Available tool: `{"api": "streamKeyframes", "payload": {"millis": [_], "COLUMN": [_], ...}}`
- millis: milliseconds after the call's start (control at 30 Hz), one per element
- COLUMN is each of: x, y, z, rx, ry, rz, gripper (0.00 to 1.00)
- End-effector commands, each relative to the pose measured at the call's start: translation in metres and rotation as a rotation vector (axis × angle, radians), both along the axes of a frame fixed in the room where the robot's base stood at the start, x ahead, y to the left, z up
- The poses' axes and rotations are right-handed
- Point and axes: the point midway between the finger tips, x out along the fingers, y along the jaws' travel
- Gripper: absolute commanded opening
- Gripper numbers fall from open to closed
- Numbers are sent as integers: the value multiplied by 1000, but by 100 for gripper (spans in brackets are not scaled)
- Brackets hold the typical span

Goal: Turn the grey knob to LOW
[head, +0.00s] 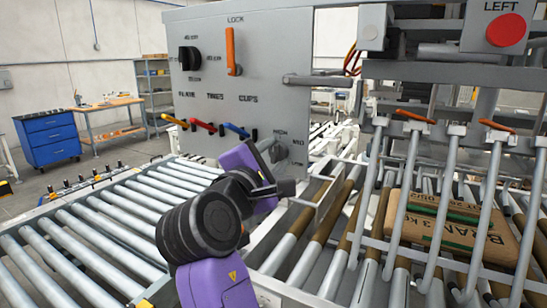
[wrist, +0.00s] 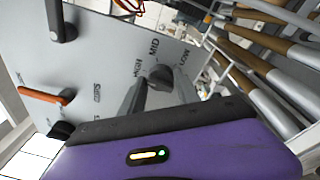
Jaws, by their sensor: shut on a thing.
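The grey knob (head: 279,151) sits at the lower right of the grey control panel, beside the HIGH and MID labels in the head view. The wrist view shows the knob (wrist: 161,77) with HIGH, MID and LOW printed around it. My gripper (head: 273,165) reaches up to the panel and is shut on the knob. In the wrist view my gripper's fingers (wrist: 142,92) overlap the knob and hide part of it. I cannot tell exactly which label the knob points at.
The panel also carries a black knob (head: 189,58), an orange LOCK lever (head: 232,52) and red (head: 203,127), yellow (head: 175,122) and blue (head: 237,131) levers. Roller conveyors (head: 90,235) run below. A cardboard box (head: 450,232) lies behind bars at right, under a red button (head: 506,30).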

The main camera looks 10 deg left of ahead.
Motion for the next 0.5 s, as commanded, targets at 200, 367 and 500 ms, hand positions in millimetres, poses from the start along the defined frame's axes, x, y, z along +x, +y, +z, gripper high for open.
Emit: {"api": "streamKeyframes", "payload": {"millis": [200,367,500], "x": [0,0,0], "y": [-1,0,0], "z": [-7,-9,-10], "rx": [116,246,372], "ry": [-38,-85,-131], "rz": [-2,-2,-2], "gripper": [0,0,0]}}
